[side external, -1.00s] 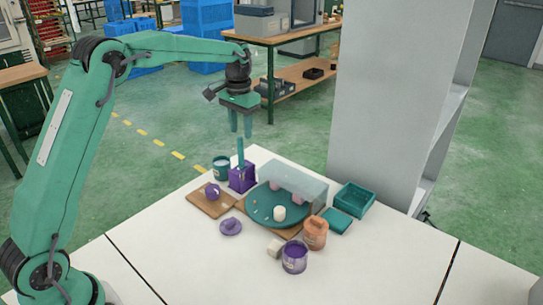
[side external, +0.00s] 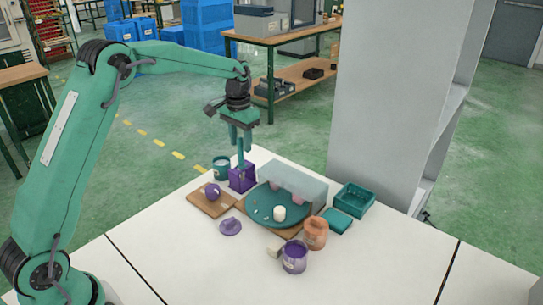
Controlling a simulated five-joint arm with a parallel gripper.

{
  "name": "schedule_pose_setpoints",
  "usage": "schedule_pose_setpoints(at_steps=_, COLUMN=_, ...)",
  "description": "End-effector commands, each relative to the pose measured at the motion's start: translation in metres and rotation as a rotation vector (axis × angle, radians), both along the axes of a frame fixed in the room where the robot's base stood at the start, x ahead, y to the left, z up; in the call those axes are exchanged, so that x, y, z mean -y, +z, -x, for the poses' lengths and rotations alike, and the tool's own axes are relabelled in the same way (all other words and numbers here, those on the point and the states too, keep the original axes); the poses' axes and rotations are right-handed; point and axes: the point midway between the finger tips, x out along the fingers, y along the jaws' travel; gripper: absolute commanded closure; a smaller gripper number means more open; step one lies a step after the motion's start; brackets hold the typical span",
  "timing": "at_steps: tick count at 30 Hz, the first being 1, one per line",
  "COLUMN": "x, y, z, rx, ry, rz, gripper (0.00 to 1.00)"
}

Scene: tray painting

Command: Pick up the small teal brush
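The small teal brush (side external: 240,158) stands upright in a purple square holder (side external: 242,179) at the back left of the white table. Only a short length of its handle shows above the holder. My gripper (side external: 241,146) points down right above the holder, with its two teal fingers apart at the top of the handle. The upper end of the brush appears to be between the fingers. I see no clear grip on it, and contact is too small to tell.
A teal tray (side external: 262,213) with a cream cylinder (side external: 279,213) is to the right, with a translucent box (side external: 296,180) behind. A teal cup (side external: 221,167) stands close left of the holder. A wooden board (side external: 207,205), purple jar (side external: 294,257) and orange jar (side external: 315,234) are nearer.

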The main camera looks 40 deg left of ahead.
Motion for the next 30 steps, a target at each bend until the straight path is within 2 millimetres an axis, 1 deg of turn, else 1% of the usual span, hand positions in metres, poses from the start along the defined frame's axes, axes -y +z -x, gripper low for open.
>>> schedule_pose_setpoints(at_steps=3, x=-0.002, y=-0.016, z=0.002, rx=-0.004, ry=0.001, rz=0.000, gripper=0.60)
schedule_pose_setpoints(at_steps=6, x=-0.002, y=-0.026, z=0.002, rx=-0.003, ry=0.000, rz=0.000, gripper=0.60)
schedule_pose_setpoints(at_steps=9, x=-0.001, y=-0.033, z=0.001, rx=-0.001, ry=0.000, rz=0.000, gripper=0.60)
schedule_pose_setpoints(at_steps=26, x=-0.001, y=-0.035, z=0.001, rx=0.000, ry=0.000, rz=0.000, gripper=0.60)
schedule_pose_setpoints(at_steps=30, x=-0.001, y=-0.035, z=0.001, rx=0.000, ry=0.000, rz=0.000, gripper=0.88)
